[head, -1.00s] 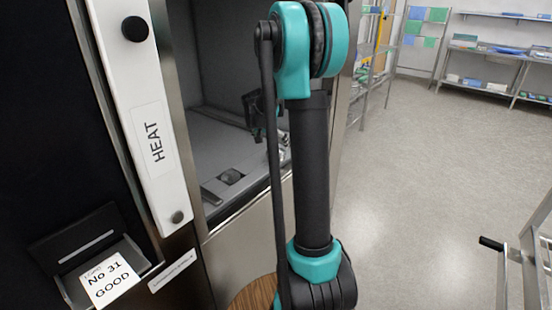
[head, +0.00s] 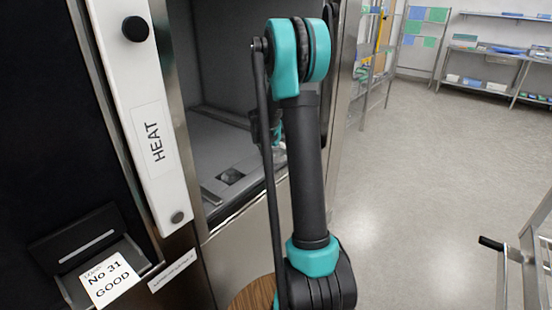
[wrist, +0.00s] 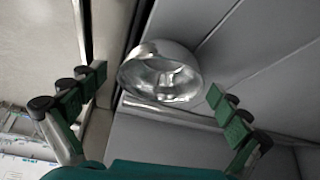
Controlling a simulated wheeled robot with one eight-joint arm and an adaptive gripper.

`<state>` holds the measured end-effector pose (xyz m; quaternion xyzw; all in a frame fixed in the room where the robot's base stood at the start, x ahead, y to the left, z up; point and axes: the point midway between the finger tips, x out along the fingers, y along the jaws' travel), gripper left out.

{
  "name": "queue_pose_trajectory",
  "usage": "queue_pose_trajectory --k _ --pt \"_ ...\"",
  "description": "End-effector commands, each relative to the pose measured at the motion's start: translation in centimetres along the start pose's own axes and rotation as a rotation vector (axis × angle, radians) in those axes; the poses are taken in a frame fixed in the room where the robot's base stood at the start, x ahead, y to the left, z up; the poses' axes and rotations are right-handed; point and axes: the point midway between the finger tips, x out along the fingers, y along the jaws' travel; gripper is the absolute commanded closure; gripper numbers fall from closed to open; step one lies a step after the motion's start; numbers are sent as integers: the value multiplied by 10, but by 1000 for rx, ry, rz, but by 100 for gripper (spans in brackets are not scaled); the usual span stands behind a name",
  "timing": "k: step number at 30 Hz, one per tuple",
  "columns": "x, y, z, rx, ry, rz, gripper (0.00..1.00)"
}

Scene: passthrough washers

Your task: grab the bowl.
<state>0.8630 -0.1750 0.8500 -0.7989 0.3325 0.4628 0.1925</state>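The bowl (wrist: 160,75) is a shiny metal one in the wrist view, at the upper middle, with its hollow side partly facing the camera. My gripper (wrist: 157,84) is open, with one green and black finger to the left of the bowl and one to the right. Clear gaps show between the bowl and both fingers in the picture, and nothing is held. In the head view my arm reaches into the grey washer chamber (head: 215,150). My arm hides most of the gripper there, and I cannot make out the bowl.
A wooden round surface (head: 256,293) lies below the opening. A metal cart (head: 530,250) stands at the right. The floor between is clear.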

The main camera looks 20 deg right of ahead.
Motion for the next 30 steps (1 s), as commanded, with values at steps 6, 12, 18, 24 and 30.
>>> queue_pose_trajectory --k 6,12,18,24,30 --pt "0 0 0 0 0 0 27" --pt "0 0 0 0 0 0 52" --pt "0 0 0 0 0 0 55" --pt "-5 0 -3 0 0 0 55" --pt "-28 0 -15 0 0 0 55"
